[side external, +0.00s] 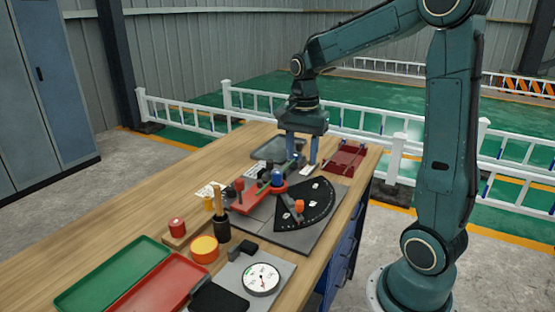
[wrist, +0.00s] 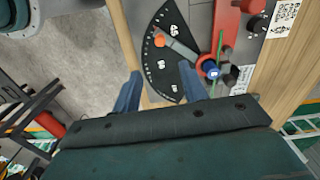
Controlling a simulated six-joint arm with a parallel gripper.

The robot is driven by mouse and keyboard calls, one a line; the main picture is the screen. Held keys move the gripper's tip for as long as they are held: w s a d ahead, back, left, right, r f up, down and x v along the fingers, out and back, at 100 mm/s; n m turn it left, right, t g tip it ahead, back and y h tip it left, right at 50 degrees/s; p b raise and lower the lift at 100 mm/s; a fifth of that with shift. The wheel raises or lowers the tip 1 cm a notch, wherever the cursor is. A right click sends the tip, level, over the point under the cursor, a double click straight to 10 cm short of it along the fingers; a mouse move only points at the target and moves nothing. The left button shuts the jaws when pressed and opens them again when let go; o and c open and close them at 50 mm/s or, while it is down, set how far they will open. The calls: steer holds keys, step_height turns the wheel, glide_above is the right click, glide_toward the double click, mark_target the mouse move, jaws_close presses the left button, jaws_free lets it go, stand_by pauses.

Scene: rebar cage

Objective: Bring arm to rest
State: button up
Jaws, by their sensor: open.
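My gripper (side external: 301,162) points down over the far part of the wooden bench (side external: 110,257), with its two blue fingers apart and nothing seen between them. In the wrist view, my gripper (wrist: 160,74) frames the lower part of a black angle dial (wrist: 164,60). The dial (side external: 318,208) carries an orange pointer block (side external: 299,206). A red fixture (side external: 248,202) with a blue knob (side external: 277,179) stands beside it. A thin green rod (wrist: 220,48) lies by the knob in the wrist view. The exact gap between fingertips and bench is unclear.
A dark red tray (side external: 345,158) lies right of my gripper, and a grey tray (side external: 277,148) lies behind it. White railings (side external: 400,150) stand behind the bench.

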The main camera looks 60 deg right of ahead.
steer(key=s+a+r+n+t, duration=0.2)
steer(key=s+a+n, duration=0.5)
steer(key=n, duration=0.1)
steer(key=s+a+r+n+t, duration=0.3)
steer(key=s+a+n, duration=0.3)
steer(key=n, duration=0.3)
steer(key=shift+s+a+r+t, duration=0.15)
steer(key=shift+s+a+t, duration=0.2)
steer(key=shift+a, duration=0.55)
stand_by(0.3)
